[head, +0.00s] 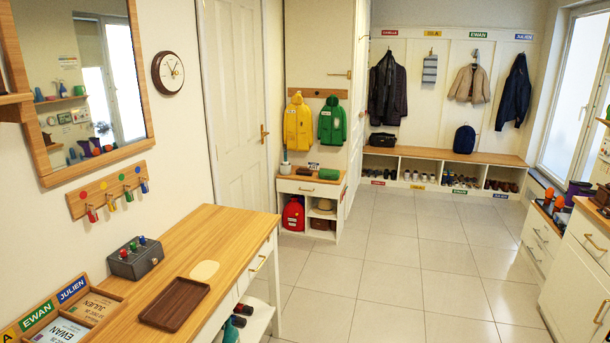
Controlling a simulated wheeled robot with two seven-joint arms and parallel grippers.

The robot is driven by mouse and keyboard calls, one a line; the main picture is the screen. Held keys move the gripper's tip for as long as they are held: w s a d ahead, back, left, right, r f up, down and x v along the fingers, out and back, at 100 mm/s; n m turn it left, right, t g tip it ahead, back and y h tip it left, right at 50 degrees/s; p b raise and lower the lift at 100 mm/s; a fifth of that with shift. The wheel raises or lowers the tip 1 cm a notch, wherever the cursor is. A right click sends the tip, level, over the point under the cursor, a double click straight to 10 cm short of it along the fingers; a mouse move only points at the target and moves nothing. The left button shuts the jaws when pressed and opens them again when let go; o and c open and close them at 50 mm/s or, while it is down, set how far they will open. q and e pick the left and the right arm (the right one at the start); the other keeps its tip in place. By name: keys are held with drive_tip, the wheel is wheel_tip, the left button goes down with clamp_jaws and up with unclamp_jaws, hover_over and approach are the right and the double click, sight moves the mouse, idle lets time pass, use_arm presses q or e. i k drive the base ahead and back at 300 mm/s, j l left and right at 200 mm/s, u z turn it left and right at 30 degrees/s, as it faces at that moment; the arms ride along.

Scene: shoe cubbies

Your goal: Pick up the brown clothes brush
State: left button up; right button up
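I cannot pick out a brown clothes brush with certainty. A small dark brown item (313,166) lies on top of the small cabinet by the door, too small to identify. Another brown item (602,195) sits on the right-hand cabinet, partly cut off by the frame's edge; I cannot tell what it is. Neither of my grippers shows in the head view.
The wooden-topped console (215,245) at the left holds an empty brown tray (176,303) and a grey box (135,258). The small cabinet (310,187) also carries a green item (329,174). The tiled floor (400,270) is clear.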

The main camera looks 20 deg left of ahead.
sight(306, 172)
drive_tip(key=i, duration=3.5)
drive_tip(key=i+u, duration=0.2)
drive_tip(key=i, duration=0.65)
drive_tip(key=i+l+u, duration=0.15)
drive_tip(key=i, duration=0.7)
drive_tip(key=i+u, duration=0.4)
drive_tip(key=i, duration=1)
